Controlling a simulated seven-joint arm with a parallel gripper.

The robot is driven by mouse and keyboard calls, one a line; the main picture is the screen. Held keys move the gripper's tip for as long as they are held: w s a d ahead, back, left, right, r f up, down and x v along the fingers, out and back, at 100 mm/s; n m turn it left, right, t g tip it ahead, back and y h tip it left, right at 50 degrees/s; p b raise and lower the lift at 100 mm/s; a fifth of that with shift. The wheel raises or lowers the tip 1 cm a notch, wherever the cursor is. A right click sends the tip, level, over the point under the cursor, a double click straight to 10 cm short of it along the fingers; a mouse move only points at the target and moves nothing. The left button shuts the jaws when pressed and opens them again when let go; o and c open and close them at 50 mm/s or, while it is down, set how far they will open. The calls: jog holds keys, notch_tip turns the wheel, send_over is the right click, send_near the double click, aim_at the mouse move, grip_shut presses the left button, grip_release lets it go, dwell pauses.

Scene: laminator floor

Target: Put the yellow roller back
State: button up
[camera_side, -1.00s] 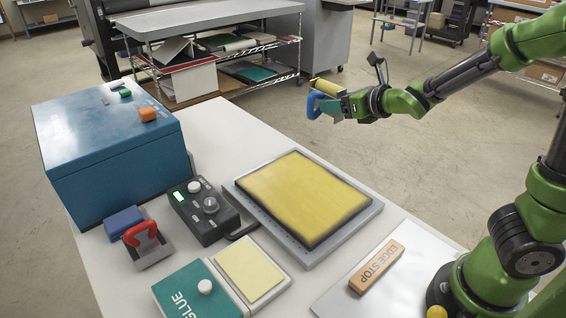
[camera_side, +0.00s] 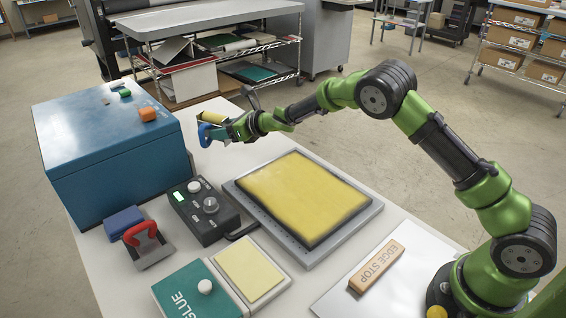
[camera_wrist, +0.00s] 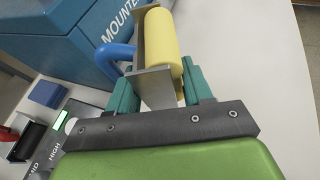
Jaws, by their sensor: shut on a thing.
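My gripper (camera_side: 222,131) is shut on the yellow roller, above the far part of the white table beside the blue box. The yellow roller (camera_side: 212,117) has a pale yellow cylinder, a metal plate and a blue handle. In the wrist view the yellow roller (camera_wrist: 167,45) points away from me, its metal plate between my teal fingers (camera_wrist: 152,92). The blue handle sticks out to the left, near the blue box (camera_wrist: 75,45). In the side view a blue block (camera_side: 124,222) and a red-handled tool (camera_side: 145,245) stand at the near left of the table.
The blue box (camera_side: 112,150) stands left of my gripper with green and orange knobs on top. A yellow pad in a grey frame (camera_side: 372,208), a black control box (camera_side: 205,213), a green glue box (camera_side: 190,290) and an edge stop (camera_side: 375,268) occupy the table.

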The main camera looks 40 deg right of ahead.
jog(key=shift+w+a+r, duration=0.3)
jog(key=shift+a+r, duration=0.15)
jog(key=shift+r, duration=0.2)
send_over(226, 168)
notch_tip(226, 168, down, 10)
jog(key=shift+w+r, duration=0.1)
jog(key=shift+r, duration=0.05)
jog(key=shift+f, duration=0.2)
jog(key=o, duration=1.3)
jog(key=shift+c, duration=0.2)
